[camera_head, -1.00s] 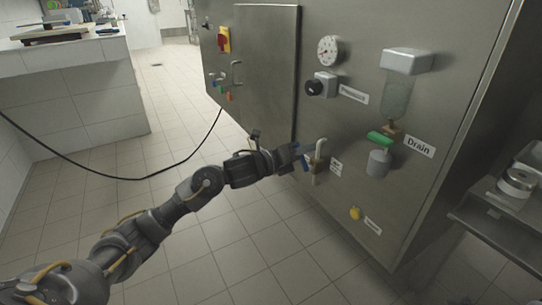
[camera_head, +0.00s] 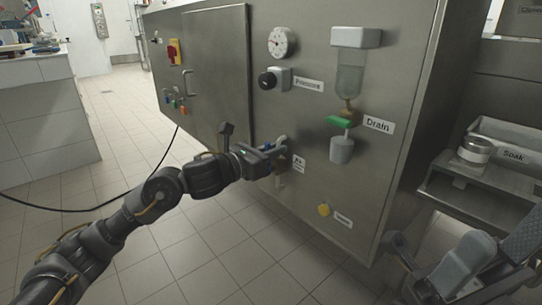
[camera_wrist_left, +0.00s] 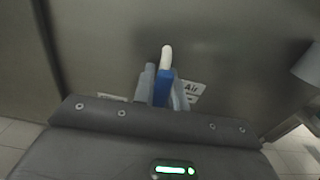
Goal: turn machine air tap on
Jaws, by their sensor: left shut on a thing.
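The air tap has a blue handle (camera_wrist_left: 162,88) and a pale bent pipe end (camera_wrist_left: 167,57) above it in the left wrist view. An "Air" label (camera_wrist_left: 194,88) is on the steel panel beside it. In the head view the tap's pale pipe (camera_head: 281,141) shows just past my left gripper (camera_head: 274,160), which hides most of the tap. My left gripper (camera_wrist_left: 163,84) is shut on the blue handle, one finger on each side.
A shelf (camera_head: 500,180) stands at right. A black cable (camera_head: 60,209) hangs at left.

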